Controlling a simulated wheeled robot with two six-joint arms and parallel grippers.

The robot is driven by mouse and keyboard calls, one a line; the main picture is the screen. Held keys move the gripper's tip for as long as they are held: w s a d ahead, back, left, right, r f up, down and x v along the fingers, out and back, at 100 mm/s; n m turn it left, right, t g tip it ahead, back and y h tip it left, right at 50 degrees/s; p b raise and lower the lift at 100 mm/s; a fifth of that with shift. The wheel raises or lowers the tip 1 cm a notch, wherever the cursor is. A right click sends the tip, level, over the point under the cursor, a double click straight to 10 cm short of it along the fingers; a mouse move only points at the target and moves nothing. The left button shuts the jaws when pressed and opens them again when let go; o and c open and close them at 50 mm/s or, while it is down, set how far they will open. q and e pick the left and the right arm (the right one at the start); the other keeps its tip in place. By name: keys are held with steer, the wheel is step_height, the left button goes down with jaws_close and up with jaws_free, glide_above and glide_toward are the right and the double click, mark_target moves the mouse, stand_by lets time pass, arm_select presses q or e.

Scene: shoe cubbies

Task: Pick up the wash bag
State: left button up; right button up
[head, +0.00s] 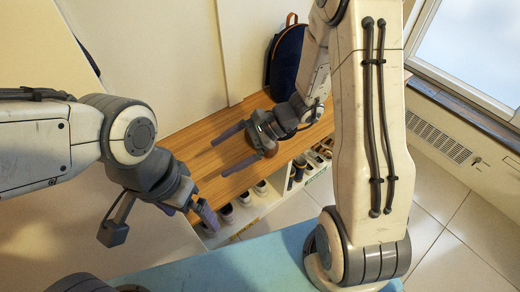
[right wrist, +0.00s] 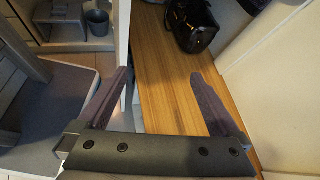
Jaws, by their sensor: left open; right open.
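A shiny black bag (right wrist: 192,25), which looks like the wash bag, sits on the wooden bench top in the right wrist view, near the far end. I cannot make it out in the head view, where my left arm covers part of the bench. My right gripper (head: 220,158) is open and empty above the bench. In its wrist view the right gripper (right wrist: 161,74) points along the bench, with the bag beyond its fingertips and apart from them. My left gripper (head: 161,229) is open and empty, low in front of the bench.
A dark blue backpack (head: 287,55) stands on the bench against the wall, behind my right gripper. Cubbies with several shoes (head: 243,197) lie under the wooden bench top (head: 195,140). A grey cup (right wrist: 97,22) sits on a shelf at the wrist view's upper left.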

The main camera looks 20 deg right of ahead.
steer(key=w+d+f+m+t+b, duration=0.4)
steer(key=w+d+f+m+t, duration=0.4)
steer(key=d+f, duration=0.4)
steer(key=m+t+h+b, duration=0.35)
steer(key=m+h, duration=0.25)
steer(key=m, duration=0.3)
glide_toward(276, 151)
steer(key=x, duration=0.4)
steer(key=shift+a+r, duration=0.1)
steer(key=shift+a, duration=0.05)
steer(key=x, duration=0.3)
steer(key=shift+w, duration=0.25)
steer(key=shift+a+r+b+x, duration=0.15)
steer(key=shift+b+x, duration=0.4)
steer(key=shift+x, duration=1.05)
steer(key=shift+a+r+b+x, duration=0.1)
steer(key=shift+b+x, duration=0.45)
steer(key=shift+x, duration=1.05)
arm_select(q)
step_height(276, 151, down, 12)
steer(key=shift+f, duration=0.15)
arm_select(e)
steer(key=shift+s, duration=0.1)
steer(key=shift+c, duration=0.3)
steer(key=c, duration=1.3)
steer(key=shift+o, duration=0.2)
steer(key=shift+r, duration=0.1)
